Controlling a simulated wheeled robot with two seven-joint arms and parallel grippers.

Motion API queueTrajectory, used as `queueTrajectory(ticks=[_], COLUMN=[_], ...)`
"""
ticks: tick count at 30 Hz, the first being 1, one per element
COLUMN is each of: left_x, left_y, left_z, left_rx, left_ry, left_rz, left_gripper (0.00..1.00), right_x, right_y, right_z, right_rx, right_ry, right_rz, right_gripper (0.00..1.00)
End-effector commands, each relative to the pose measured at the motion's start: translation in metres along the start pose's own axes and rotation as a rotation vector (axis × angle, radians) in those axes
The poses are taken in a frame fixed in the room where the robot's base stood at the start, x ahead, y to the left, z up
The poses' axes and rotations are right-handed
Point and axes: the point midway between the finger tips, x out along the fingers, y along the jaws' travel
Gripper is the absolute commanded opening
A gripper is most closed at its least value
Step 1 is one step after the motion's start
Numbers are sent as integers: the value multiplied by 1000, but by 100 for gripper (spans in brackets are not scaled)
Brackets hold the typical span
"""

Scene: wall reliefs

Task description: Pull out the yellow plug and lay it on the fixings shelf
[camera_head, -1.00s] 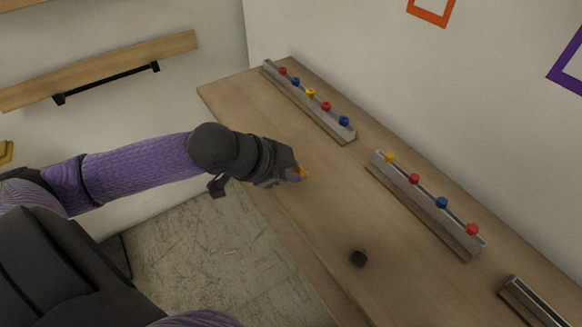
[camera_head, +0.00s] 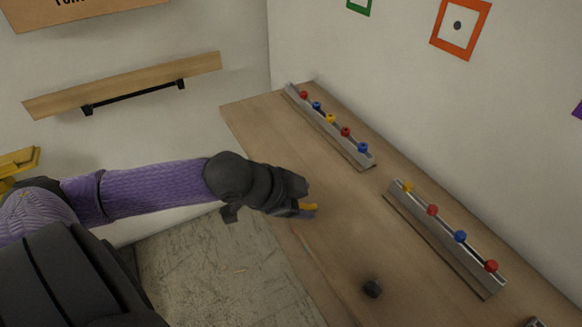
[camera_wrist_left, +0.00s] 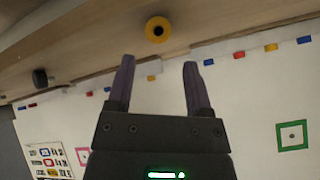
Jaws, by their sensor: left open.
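A yellow plug (camera_head: 309,207) is at the fingertips of my left gripper (camera_head: 304,206), over the left part of the long wooden worktop. In the left wrist view the plug (camera_wrist_left: 158,29) shows as a round yellow end with a dark centre, against the wood. It is just beyond and between the two spread fingers of the gripper (camera_wrist_left: 158,62), which hold nothing. I cannot tell whether it touches the wood. The worktop (camera_head: 345,225) carries metal rails with coloured pegs. No label marks the fixings shelf in view. My right gripper is out of view.
One rail (camera_head: 328,130) stands at the back of the worktop, and another rail (camera_head: 445,240) nearer on the right. A black knob (camera_head: 372,288) sits near the front. A wooden wall board (camera_head: 125,82) with a black bar is at the left. The worktop's middle is clear.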

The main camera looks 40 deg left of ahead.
Motion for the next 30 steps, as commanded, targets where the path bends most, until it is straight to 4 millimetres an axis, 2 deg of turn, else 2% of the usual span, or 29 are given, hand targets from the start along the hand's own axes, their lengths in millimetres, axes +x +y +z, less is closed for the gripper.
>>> queueTrajectory(ticks=[3,12,16,22,23,25,26,27,28,29,30], left_x=[-28,-79,-88,-86,-83,-70,-64,-54,-46,-38,-28], left_y=[-1,-2,-1,-3,-7,-22,-28,-30,-27,-19,-1], left_z=[-4,-7,-4,4,12,50,75,115,146,178,216], left_rx=[5,-1,1,-10,-26,-106,-154,-226,-280,-330,-392], left_ry=[-6,2,3,-6,-16,-63,-97,-150,-196,-244,-307], left_rz=[4,5,3,-11,-29,-107,-150,-206,-242,-270,-292], left_gripper=[66,66,66,66,66,66,66,66,66,66,66], right_x=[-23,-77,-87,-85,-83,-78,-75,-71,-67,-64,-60], right_y=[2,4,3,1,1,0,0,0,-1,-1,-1], right_z=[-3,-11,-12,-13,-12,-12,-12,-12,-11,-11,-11], right_rx=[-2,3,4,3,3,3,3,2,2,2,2], right_ry=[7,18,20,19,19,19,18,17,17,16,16], right_rz=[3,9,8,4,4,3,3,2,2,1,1], right_gripper=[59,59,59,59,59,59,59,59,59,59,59])
